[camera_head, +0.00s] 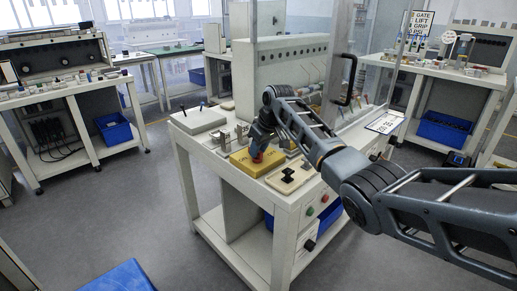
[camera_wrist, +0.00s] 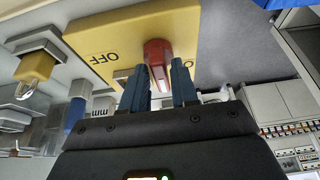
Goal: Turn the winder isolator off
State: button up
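The isolator is a yellow box (camera_head: 247,165) on the white bench, with a red handle (camera_head: 257,156) on its top face. In the wrist view the yellow face (camera_wrist: 110,40) carries the word OFF, upside down, left of the red handle (camera_wrist: 157,52). The handle runs roughly up and down in that view, not pointing at OFF. My gripper (camera_wrist: 160,78) has one dark blue finger close on each side of the handle's near end and appears shut on it. In the head view my gripper (camera_head: 259,148) comes down onto the handle and partly hides it.
A cream plate with a black knob (camera_head: 288,174) sits right of the isolator. Metal fittings (camera_head: 228,137) and a grey block (camera_head: 198,119) lie to its left. A clear guard with a black door handle (camera_head: 345,80) stands behind my arm. Buttons (camera_head: 310,211) line the bench front.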

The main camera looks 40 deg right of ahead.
grip_shut()
